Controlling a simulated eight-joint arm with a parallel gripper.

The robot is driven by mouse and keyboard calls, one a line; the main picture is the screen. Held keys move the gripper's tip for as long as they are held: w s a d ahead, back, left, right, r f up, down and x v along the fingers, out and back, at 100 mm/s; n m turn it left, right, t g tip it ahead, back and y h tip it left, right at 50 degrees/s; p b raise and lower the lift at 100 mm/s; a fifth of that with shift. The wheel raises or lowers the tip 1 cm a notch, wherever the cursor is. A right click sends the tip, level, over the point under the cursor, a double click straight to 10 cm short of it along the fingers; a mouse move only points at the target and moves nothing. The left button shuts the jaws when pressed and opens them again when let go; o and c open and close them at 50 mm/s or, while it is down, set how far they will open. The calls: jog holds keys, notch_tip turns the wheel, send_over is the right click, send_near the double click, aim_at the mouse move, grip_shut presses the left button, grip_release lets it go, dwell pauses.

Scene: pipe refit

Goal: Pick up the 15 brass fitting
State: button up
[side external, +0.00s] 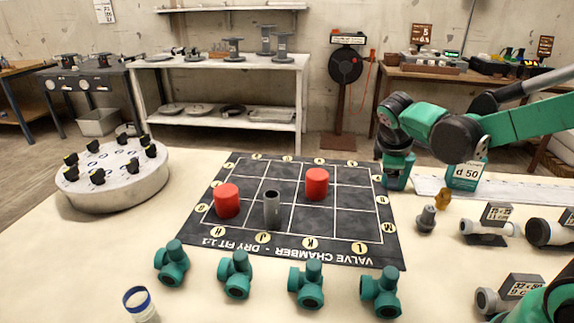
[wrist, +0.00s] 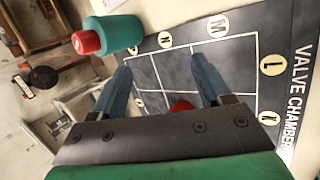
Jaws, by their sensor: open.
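A small brass-coloured fitting (side external: 443,198) stands on the pale table right of the mat, just behind a grey fitting (side external: 427,218). I cannot read a 15 on it, and I cannot make it out in the wrist view. My gripper's two blue fingers are apart in the wrist view (wrist: 163,68), with nothing held between them. The black gridded mat (wrist: 175,72) lies below and beyond them. In the side view my arm reaches in from the right, above the mat's right side; its fingers are not clear there.
The mat (side external: 340,222) carries two red cylinders (side external: 227,201) (side external: 317,184) and a grey tube (side external: 272,209). Several green pipe fittings (side external: 237,275) line its front.

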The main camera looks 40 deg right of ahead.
aim_at(445, 190)
jog(key=s+d+f+n+g+h, duration=0.1)
jog(key=d+f+g, duration=0.1)
jog(key=d+g, duration=0.1)
jog(key=s+d+f+n+g+h, duration=0.1)
jog(key=d+f+n+g+h, duration=0.1)
jog(key=d, duration=0.3)
jog(key=s+d+f+n+g+h, duration=0.1)
jog(key=d+f+n+g+h, duration=0.1)
jog(key=d+f+g, duration=0.1)
jog(key=shift+s+d+f+g, duration=0.2)
jog(key=shift+d+f, duration=0.1)
jog(key=shift+d, duration=0.2)
jog(key=shift+s+d+f+g, duration=0.1)
jog(key=shift+d+f+g, duration=0.15)
jog(key=shift+d, duration=0.25)
jog(key=shift+x, duration=2.8)
grip_shut()
